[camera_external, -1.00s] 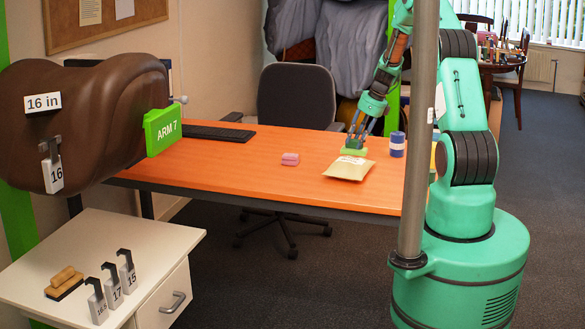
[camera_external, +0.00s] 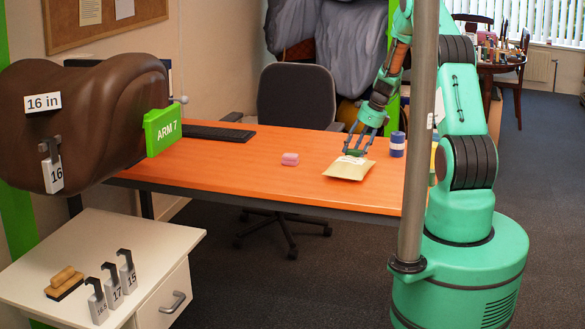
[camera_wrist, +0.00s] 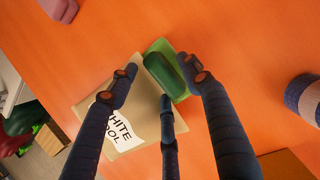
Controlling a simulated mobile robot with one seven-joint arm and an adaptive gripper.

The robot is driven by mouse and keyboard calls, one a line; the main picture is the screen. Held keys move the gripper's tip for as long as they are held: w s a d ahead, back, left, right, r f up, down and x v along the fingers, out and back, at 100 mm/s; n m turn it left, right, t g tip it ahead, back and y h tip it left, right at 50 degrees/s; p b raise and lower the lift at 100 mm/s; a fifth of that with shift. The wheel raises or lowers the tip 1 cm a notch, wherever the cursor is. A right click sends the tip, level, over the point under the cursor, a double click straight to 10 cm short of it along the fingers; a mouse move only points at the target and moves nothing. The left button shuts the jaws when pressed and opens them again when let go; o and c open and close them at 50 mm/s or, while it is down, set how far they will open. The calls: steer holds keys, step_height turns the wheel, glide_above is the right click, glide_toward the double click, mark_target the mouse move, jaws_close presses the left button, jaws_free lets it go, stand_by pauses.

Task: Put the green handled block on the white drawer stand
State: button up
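The green handled block (camera_wrist: 178,55) has a light green base and a dark green handle. It lies at the far edge of the tan envelope (camera_external: 349,169) on the orange desk; its contact with the envelope is unclear. In the external view, the fingers largely hide the block (camera_external: 355,153). My gripper (camera_external: 357,148) is right at the block, pointing down. In the wrist view my gripper (camera_wrist: 165,88) has its fingers spread around the handle, with gaps visible at the sides. The white drawer stand (camera_external: 120,232) is at the lower left, far from my gripper.
A wooden handled block (camera_external: 64,283) and several numbered grey hooked tags (camera_external: 112,286) stand on the stand. A pink block (camera_external: 290,159) and a blue-and-white cylinder (camera_external: 397,144) are on the desk (camera_external: 240,170). A brown saddle form (camera_external: 95,110) rises behind the stand.

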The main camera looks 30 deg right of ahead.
steer(key=shift+r, duration=0.1)
steer(key=p+v, duration=0.2)
steer(key=v, duration=1)
steer(key=shift+p, duration=0.4)
steer(key=shift+a+r, duration=0.1)
steer(key=s+a+r+n+h, duration=0.1)
steer(key=s+a+r+n, duration=0.7)
steer(key=r, duration=0.5)
steer(key=s+a+r+n+h, duration=0.1)
steer(key=s+a+r+n, duration=0.4)
steer(key=s+a+r, duration=0.7)
steer(key=s+a+r+n, duration=0.2)
steer(key=s+n, duration=0.2)
steer(key=s, duration=0.5)
steer(key=s+a+r+n+t, duration=0.1)
steer(key=s+r+n, duration=0.1)
steer(key=s+n, duration=0.3)
steer(key=s+a+r+n+t+h, duration=0.1)
steer(key=s+n, duration=0.4)
steer(key=s, duration=0.8)
step_height(320, 180, up, 2)
steer(key=shift+s+a+r, duration=0.1)
steer(key=shift+s+a, duration=0.3)
steer(key=shift+a, duration=0.45)
